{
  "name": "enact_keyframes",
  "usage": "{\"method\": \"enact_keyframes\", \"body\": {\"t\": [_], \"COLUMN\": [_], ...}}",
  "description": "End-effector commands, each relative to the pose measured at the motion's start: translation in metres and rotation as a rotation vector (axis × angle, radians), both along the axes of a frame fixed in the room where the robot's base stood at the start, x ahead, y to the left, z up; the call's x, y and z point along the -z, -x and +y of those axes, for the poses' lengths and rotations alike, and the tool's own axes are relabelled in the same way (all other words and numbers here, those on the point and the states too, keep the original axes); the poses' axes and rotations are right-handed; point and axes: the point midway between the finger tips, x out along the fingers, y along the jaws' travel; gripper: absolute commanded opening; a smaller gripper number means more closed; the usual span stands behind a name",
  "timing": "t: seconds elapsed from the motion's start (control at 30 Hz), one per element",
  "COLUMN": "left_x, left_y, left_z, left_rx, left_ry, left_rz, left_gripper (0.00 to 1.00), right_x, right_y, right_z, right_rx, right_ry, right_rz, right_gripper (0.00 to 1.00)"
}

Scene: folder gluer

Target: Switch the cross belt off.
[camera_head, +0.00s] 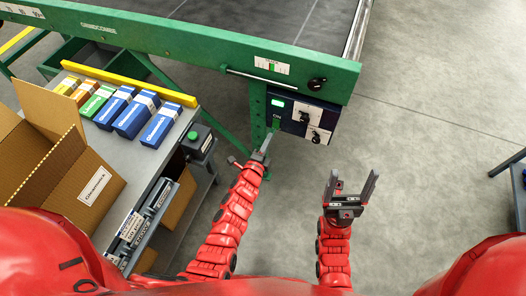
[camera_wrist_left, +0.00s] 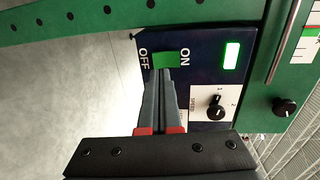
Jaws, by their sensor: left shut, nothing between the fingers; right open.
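The cross belt's dark control panel (camera_head: 291,112) hangs under the green machine frame. In the left wrist view the green switch (camera_wrist_left: 166,60) sits between the printed words OFF and ON. The lamp (camera_wrist_left: 231,56) beside it glows green; the lit lamp also shows in the head view (camera_head: 278,102). My left gripper (camera_head: 266,146) is shut and empty, with its fingertips (camera_wrist_left: 164,73) at the lower edge of the switch. I cannot tell whether they touch it. The fingers hide part of the panel below the switch. My right gripper (camera_head: 353,186) is open and empty over the floor.
A speed knob (camera_wrist_left: 215,104) sits near the switch, and a black knob (camera_head: 317,84) is on the green frame (camera_head: 200,45). At left, a table carries several coloured cartons (camera_head: 131,115) and an open cardboard box (camera_head: 70,165). A green-button box (camera_head: 195,140) stands near my left arm.

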Motion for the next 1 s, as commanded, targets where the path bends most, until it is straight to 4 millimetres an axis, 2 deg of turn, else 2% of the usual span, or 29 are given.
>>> {"method": "enact_keyframes", "body": {"t": [0.1,0.3,0.77,0.87,1.0], "left_x": [0.005,0.007,0.007,0.009,0.015], "left_y": [-0.020,-0.037,-0.041,-0.042,-0.045], "left_z": [-0.005,-0.012,-0.014,-0.014,-0.015], "left_rx": [-0.003,-0.001,0.000,0.000,0.000], "left_ry": [0.000,0.000,-0.001,0.002,0.011], "left_rz": [0.001,0.002,0.000,-0.008,-0.038], "left_gripper": [0.00,0.00,0.00,0.00,0.00], "right_x": [0.008,0.014,0.015,0.022,0.043], "right_y": [0.000,0.000,0.000,0.000,0.000], "right_z": [0.000,0.000,0.000,0.000,0.000], "right_rx": [0.000,0.000,0.000,0.000,0.000], "right_ry": [0.000,0.000,0.000,0.000,0.000], "right_rz": [0.000,0.000,0.000,0.000,0.000], "right_gripper": [0.80,0.80,0.80,0.80,0.80]}}
